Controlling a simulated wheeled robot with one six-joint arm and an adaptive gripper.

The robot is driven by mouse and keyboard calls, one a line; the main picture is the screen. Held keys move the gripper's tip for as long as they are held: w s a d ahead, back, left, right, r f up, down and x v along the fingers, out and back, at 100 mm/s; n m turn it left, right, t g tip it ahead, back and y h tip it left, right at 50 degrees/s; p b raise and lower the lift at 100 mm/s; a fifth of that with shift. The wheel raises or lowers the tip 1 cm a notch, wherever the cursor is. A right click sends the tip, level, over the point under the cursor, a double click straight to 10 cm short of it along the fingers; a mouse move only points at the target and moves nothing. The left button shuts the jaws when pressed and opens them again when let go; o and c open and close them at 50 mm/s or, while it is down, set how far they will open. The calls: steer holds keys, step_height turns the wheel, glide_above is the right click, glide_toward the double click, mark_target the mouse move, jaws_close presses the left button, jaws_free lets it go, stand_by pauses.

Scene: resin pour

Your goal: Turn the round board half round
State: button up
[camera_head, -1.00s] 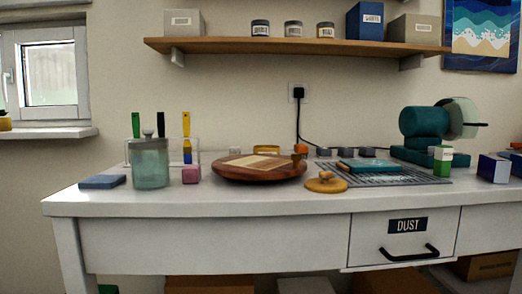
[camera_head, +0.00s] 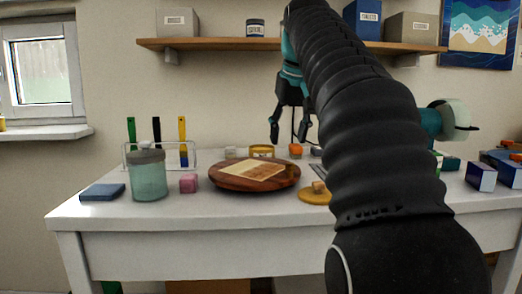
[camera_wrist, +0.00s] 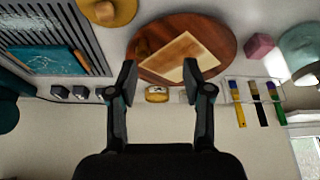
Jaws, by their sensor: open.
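The round board (camera_head: 226,180) is a dark reddish-brown disc with a pale rectangular inlay, lying on the white table left of centre. In the wrist view the round board (camera_wrist: 219,37) fills the upper middle, with a dark spot near its left edge. My gripper (camera_head: 289,138) hangs fingers-down above and behind the board's right side in the head view. In the wrist view my gripper (camera_wrist: 160,70) is open and empty, its two fingers well apart. The fingertips overlap the board's near side there; I see no sign of contact.
A yellow round lid (camera_head: 313,196) with a knob lies close to the board's right. A pink cube (camera_head: 188,184), a glass jar (camera_head: 149,181) and a brush rack (camera_head: 195,157) stand left. A yellow tin (camera_head: 262,151) stands behind.

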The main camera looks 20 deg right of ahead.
steer(key=p, duration=0.1)
glide_toward(291, 164)
steer(key=b+x, duration=0.4)
steer(key=x, duration=0.5)
steer(key=shift+w+r, duration=0.15)
stand_by(0.4)
jaws_close()
